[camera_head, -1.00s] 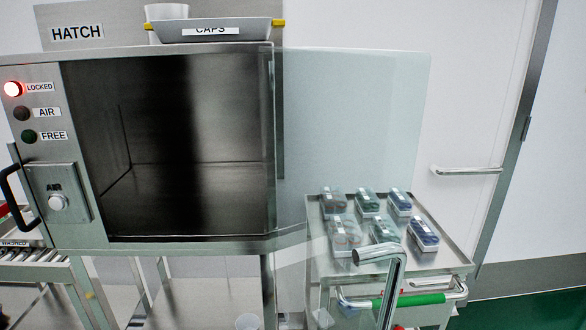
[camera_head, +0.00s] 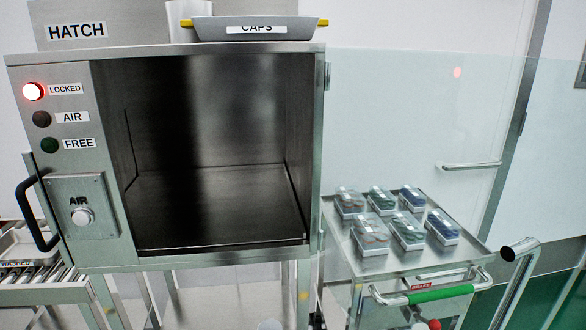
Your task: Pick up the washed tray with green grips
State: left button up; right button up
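A steel tray (camera_head: 18,240) is partly in view at the far left edge, on a roller conveyor (camera_head: 40,290) with a label reading WASHED. No green grips show on the visible part of this tray, and its left part is cut off by the picture edge. Neither of my grippers is in view.
The steel hatch (camera_head: 220,190) stands open and empty, with its LOCKED lamp (camera_head: 33,91) lit red. A CAPS tray (camera_head: 255,28) with yellow grips sits on top. At right a trolley (camera_head: 350,245) with a green-gripped handle (camera_head: 440,294) carries several small boxes; a transparent panel crosses that area.

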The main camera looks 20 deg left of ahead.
aim_at(18, 247)
jog(key=k+j, duration=0.1)
jog(key=j, duration=0.85)
jog(key=k+j+z, duration=0.1)
jog(key=j, duration=0.35)
jog(key=k+j, duration=0.15)
jog(key=j, duration=0.35)
jog(key=k+j, duration=0.1)
jog(key=j, duration=0.35)
